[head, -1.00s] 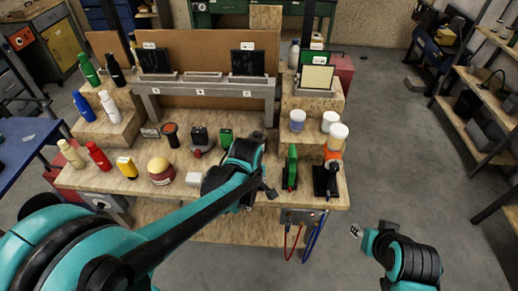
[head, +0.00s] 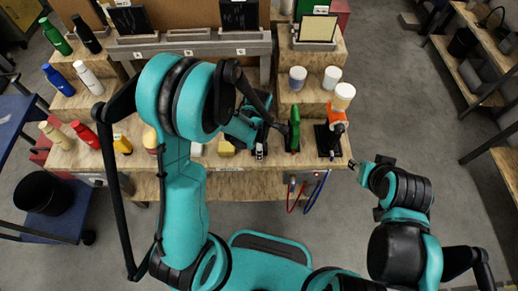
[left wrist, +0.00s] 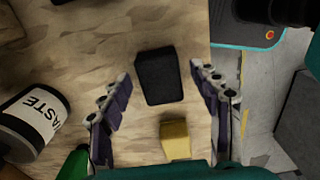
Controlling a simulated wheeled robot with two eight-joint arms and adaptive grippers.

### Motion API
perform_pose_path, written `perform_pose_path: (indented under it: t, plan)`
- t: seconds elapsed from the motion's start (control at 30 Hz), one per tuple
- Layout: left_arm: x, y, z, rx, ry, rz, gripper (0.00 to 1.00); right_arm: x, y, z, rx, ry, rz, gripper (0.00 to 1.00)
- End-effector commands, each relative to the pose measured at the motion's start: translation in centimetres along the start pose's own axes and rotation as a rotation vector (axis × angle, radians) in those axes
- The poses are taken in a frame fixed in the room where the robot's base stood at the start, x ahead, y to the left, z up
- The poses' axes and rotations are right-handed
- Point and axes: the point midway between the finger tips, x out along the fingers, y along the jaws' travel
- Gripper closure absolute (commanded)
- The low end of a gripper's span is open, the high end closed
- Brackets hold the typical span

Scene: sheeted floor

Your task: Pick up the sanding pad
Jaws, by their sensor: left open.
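In the left wrist view a dark, flat-topped block (left wrist: 160,76), which looks like the sanding pad, lies on the wooden bench top near its edge. A small yellow block (left wrist: 175,140) lies beside it and also shows in the head view (head: 226,147). My left gripper (left wrist: 160,73) is open, its fingers on either side of the dark block in the picture; I see no contact. In the head view my left gripper (head: 258,151) is over the bench's front edge, and the dark block cannot be made out there. My right gripper (head: 356,166) is off the bench's right corner, its jaws too small to judge.
A white jar marked "ASTE" (left wrist: 32,122) stands close to my left gripper. Open floor lies to the right.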

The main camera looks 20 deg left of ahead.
Motion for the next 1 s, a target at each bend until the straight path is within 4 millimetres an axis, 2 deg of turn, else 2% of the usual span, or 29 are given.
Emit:
perform_pose_path:
  t: [0.27, 0.47, 0.5, 0.8, 0.87, 1.0]
  plan:
    - [0.4, 0.0, 0.0, 0.001, 0.0, 0.0, 0.37, 0.1, 0.0, 0.0, 0.0, 0.0, 0.0, 0.6]
    - [0.4, 0.0, 0.0, 0.001, 0.0, 0.0, 0.87, 0.1, 0.0, 0.0, 0.0, 0.0, 0.0, 0.6]
    - [0.4, 0.0, 0.0, 0.001, 0.0, 0.0, 0.91, 0.1, 0.0, 0.0, 0.0, 0.0, 0.0, 0.6]
    - [0.2, 0.0, 0.0, 0.001, 0.0, 0.0, 0.91, 0.0, 0.0, 0.0, 0.0, 0.0, 0.0, 0.6]
    - [-0.4, 0.0, 0.0, 0.001, 0.0, 0.0, 0.91, -0.2, 0.0, -0.1, 0.0, 0.0, 0.0, 0.6]
    - [-2.9, -0.1, 0.0, 0.001, 0.0, 0.0, 0.91, -0.9, 0.0, -0.6, 0.0, 0.0, 0.0, 0.6]
